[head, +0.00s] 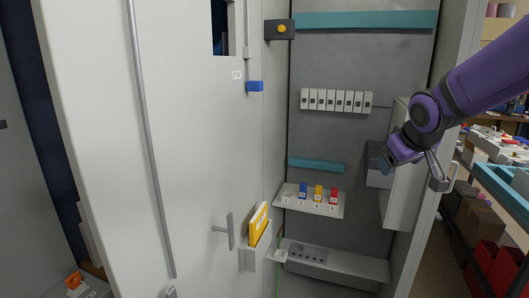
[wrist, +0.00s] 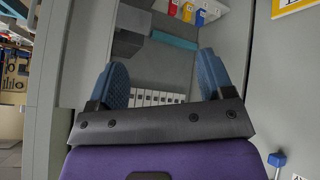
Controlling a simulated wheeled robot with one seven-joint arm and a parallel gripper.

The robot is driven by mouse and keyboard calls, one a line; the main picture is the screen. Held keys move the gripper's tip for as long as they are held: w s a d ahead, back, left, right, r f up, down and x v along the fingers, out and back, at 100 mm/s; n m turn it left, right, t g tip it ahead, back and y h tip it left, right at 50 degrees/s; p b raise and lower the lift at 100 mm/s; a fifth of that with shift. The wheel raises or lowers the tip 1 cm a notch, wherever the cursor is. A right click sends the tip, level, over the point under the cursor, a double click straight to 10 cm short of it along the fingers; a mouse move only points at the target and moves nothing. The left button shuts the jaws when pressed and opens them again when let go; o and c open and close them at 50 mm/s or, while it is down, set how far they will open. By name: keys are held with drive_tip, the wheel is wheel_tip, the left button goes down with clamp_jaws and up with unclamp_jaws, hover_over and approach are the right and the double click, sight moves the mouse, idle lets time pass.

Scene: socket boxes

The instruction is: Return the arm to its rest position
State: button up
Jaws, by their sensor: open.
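My purple arm reaches in from the right in the head view. My gripper (head: 379,164) is at the right side of the open cabinet (head: 345,60), in front of its grey interior. In the wrist view my gripper (wrist: 165,76) shows two blue fingers spread wide apart with nothing between them. Behind them are the cabinet's back panel and a row of white modules (wrist: 158,97). In the head view the fingers are small and partly hidden by the wrist.
A shelf (head: 292,199) holds blue (head: 303,190), yellow (head: 318,193) and red (head: 333,195) pieces. White modules (head: 337,100) line the back panel. The cabinet door (head: 190,150) stands at left with a yellow folder (head: 258,224) in a holder. A grey box (head: 378,178) is near my gripper.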

drive_tip(key=s+r+m+g+y, duration=0.1)
drive_tip(key=s+r+m+g, duration=0.1)
drive_tip(key=s, duration=2.4)
drive_tip(key=shift+s+a+r+m, duration=0.2)
drive_tip(key=shift+a+r+m, duration=0.25)
drive_tip(key=shift+r+m, duration=0.2)
